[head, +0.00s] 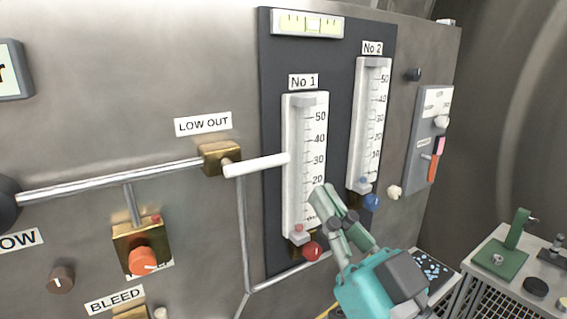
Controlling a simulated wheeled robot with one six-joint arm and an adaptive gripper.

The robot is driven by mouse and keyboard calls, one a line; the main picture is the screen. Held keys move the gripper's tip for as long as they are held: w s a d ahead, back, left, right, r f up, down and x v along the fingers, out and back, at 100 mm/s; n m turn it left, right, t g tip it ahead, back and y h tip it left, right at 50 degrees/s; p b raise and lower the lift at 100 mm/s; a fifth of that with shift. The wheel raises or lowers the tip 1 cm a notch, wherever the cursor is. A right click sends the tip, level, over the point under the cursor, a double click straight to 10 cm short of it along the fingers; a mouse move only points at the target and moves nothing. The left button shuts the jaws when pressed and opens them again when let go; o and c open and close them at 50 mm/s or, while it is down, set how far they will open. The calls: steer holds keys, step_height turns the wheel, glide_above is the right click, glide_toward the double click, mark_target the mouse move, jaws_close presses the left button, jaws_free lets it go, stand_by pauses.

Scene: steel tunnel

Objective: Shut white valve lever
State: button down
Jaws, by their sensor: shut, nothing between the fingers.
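The white valve lever (256,165) sticks out to the right from a brass valve body (220,158) under the LOW OUT label. It lies nearly level, tilted slightly up to the right, and its tip overlaps the edge of the No 1 gauge in the picture. My gripper (322,196) is below and to the right of the lever tip, in front of the lower part of the No 1 gauge. Its fingers are shut and empty, pointing up and left. It appears apart from the lever.
Flow gauges No 1 (305,165) and No 2 (369,125) stand on a dark panel (335,75). A red knob (312,251) and a blue knob (371,203) stick out below them. An orange knob (142,260) is lower left. A bench (500,262) with a green clamp is lower right.

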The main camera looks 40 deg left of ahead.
mark_target(277, 160)
steer(key=shift+s+a+r+n+g+y, duration=0.1)
steer(key=shift+s+r+n+g+y, duration=0.15)
steer(key=shift+s+r+g, duration=0.2)
steer(key=shift+s+a+r+n+g+y, duration=0.1)
steer(key=shift+s+r+n+g+y, duration=0.1)
steer(key=shift+r+n+g, duration=0.25)
steer(key=shift+r, duration=0.1)
steer(key=x, duration=1)
steer(key=shift+w+a+f, duration=0.1)
steer(key=shift+a+f, duration=0.05)
steer(key=shift+f, duration=0.9)
steer(key=shift+w+a+f, duration=0.15)
steer(key=shift+f, duration=0.85)
